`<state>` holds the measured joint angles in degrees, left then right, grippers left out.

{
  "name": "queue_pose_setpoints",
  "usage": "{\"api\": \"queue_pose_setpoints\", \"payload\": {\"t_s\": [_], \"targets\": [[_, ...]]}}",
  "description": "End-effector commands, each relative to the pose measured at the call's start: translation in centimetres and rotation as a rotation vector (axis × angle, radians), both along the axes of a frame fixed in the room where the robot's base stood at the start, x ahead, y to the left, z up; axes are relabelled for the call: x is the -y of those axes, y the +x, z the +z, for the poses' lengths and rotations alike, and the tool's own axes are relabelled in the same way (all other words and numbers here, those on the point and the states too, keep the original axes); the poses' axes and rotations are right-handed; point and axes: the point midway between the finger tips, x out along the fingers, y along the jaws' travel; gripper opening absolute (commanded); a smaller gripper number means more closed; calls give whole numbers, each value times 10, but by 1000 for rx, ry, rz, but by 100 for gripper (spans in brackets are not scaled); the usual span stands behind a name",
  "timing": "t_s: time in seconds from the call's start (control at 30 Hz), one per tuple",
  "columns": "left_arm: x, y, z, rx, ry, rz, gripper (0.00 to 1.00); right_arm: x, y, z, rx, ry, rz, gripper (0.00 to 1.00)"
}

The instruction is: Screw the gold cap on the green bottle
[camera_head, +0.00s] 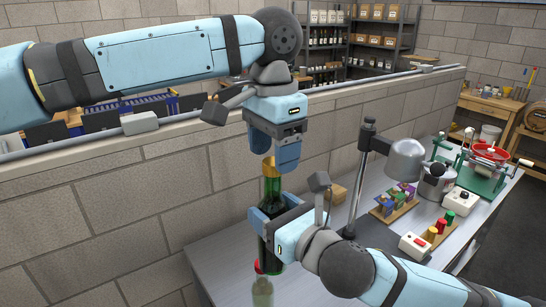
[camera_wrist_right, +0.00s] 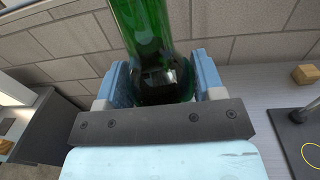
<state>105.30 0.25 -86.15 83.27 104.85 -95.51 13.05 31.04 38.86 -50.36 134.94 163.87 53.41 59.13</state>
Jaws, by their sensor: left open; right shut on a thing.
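The green bottle (camera_head: 271,190) is upright in the head view, with the gold cap (camera_head: 270,165) at the top of its neck. Whether the cap is threaded on or only resting there cannot be told. My right gripper (camera_head: 273,221) is shut around the bottle's body; its fingers flank the dark green glass (camera_wrist_right: 150,40) in the right wrist view. My left gripper (camera_head: 276,148) is open, pointing down directly above the bottle, its fingertips close to the cap. One left finger partly overlaps the cap in the picture, so contact cannot be told.
A lamp-like stand (camera_head: 362,175), a tray of small packets (camera_head: 396,203) and coloured caps (camera_head: 440,226) stand to the right. A block wall (camera_head: 140,190) is behind.

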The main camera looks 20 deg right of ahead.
Motion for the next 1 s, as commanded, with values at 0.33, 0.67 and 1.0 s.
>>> {"api": "queue_pose_setpoints", "payload": {"t_s": [0.33, 0.67, 1.0], "targets": [[1, 0, 74, 0, -2, -1, 64, 0, 0, 2, 3, 1, 0, 0], [0, 0, 103, 0, 0, 0, 64, 0, 0, 2, 3, 1, 0, 0], [0, 0, 103, 0, 1, 0, 64, 0, 0, 2, 3, 1, 0, 0]]}}
